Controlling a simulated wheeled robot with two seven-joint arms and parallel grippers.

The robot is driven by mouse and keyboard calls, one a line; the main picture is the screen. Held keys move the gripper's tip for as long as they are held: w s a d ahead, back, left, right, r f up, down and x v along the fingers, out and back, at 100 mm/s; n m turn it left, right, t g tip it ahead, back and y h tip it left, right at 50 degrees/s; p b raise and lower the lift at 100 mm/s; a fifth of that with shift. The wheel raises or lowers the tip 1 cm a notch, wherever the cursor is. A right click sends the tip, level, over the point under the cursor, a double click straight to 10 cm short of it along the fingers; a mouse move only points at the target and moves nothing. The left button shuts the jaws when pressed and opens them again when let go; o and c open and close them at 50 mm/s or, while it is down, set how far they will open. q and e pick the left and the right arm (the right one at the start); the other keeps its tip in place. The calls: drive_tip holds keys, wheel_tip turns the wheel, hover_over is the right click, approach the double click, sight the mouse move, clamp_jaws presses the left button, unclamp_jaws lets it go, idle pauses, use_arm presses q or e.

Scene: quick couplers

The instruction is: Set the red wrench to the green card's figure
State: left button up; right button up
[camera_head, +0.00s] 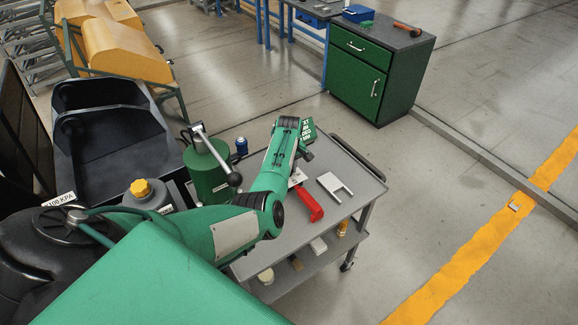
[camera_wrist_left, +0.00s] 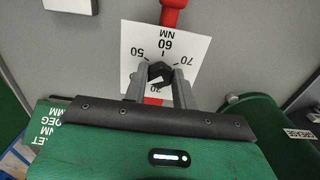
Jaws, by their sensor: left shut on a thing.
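The red wrench (camera_head: 308,202) lies on the grey trolley top, and its red handle (camera_wrist_left: 172,14) shows at the top of the left wrist view. A white dial card (camera_wrist_left: 135,72) with 50, 60 and 70 and "NM" lies under my fingers; a lower figure is partly covered. My left gripper (camera_wrist_left: 160,78) is shut on a small dark knob (camera_wrist_left: 160,72) at the dial's middle. Where the knob points cannot be told. The green card (camera_head: 308,131) stands behind my wrist; in the left wrist view its lettering (camera_wrist_left: 45,130) is cut off, its figures unreadable. My right gripper is out of view.
A white U-shaped piece (camera_head: 335,187) lies right of the wrench on the trolley (camera_head: 352,208). A green cylinder (camera_head: 207,172) with a lever and a blue can (camera_head: 241,146) stand left of my forearm. Small items sit on the lower shelf.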

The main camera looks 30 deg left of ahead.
use_arm(q)
drive_tip(key=m+p, duration=0.1)
drive_tip(key=m, duration=0.2)
drive_tip(key=shift+a+r+m, duration=0.1)
drive_tip(key=shift+r+m, duration=0.05)
drive_tip(key=shift+m, duration=0.25)
drive_tip(key=m+p, duration=0.1)
drive_tip(key=m, duration=0.1)
drive_tip(key=shift+m, duration=0.3)
drive_tip(key=m+p, duration=0.1)
drive_tip(key=m, duration=0.2)
drive_tip(key=shift+m, duration=1.5)
drive_tip(key=o, duration=1)
